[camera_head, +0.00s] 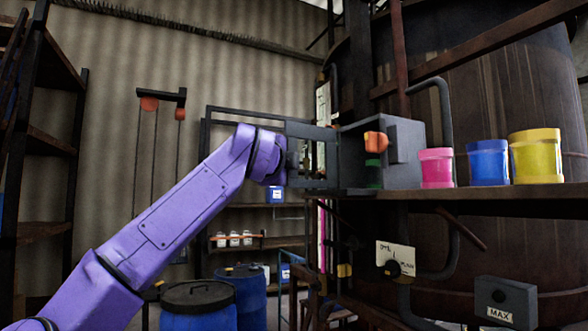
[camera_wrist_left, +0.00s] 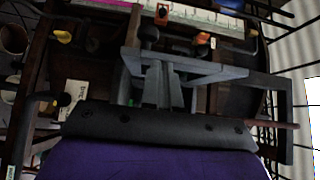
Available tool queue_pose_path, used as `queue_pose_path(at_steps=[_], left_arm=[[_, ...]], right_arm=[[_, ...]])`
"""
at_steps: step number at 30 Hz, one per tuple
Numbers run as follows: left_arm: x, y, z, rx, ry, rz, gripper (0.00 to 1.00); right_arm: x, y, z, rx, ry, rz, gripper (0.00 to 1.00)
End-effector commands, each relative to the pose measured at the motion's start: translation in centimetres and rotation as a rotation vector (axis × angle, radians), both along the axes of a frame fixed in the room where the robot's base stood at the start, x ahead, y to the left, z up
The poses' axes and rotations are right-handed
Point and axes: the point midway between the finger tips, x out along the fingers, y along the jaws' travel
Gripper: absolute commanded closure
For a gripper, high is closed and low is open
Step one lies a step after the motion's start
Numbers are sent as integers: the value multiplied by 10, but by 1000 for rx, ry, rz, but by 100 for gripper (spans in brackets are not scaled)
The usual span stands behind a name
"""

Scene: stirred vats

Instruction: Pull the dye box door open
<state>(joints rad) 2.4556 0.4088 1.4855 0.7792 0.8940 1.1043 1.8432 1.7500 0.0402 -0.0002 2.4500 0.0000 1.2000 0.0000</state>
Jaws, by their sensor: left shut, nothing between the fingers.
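A green jar (camera_head: 374,176) shows partly at the box. My left gripper (camera_head: 305,160) is at the frame, shut and empty; my wrist partly covers the frame. In the left wrist view the shut fingers (camera_wrist_left: 164,70) lie against or close to the grey frame (camera_wrist_left: 205,77); contact is unclear. My right gripper is not in view.
Pink (camera_head: 436,168), blue (camera_head: 488,162) and yellow (camera_head: 536,155) pots stand on the shelf (camera_head: 480,197) right of the box, before a large brown vat (camera_head: 490,90). Blue drums (camera_head: 198,310) stand below my left arm. A dark rack (camera_head: 45,145) is at the far left.

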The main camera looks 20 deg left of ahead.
Motion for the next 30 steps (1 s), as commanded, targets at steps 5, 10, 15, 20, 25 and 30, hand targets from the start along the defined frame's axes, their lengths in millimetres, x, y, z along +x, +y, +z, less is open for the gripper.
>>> queue_pose_path(at_steps=[5, 10, 15, 20, 25, 30], left_arm=[[10, 21, 2, 1, 2, 10, 100], [18, 33, 2, 0, 3, 12, 100], [22, 39, 1, 1, 2, 12, 100], [24, 40, 1, 1, 2, 12, 100], [25, 40, 0, 2, 2, 12, 100], [25, 40, 0, 2, 2, 12, 100]], right_arm=[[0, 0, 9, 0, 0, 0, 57], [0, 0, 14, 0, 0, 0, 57], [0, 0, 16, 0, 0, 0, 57], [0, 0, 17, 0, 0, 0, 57], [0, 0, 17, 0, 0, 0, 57], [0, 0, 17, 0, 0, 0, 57]])
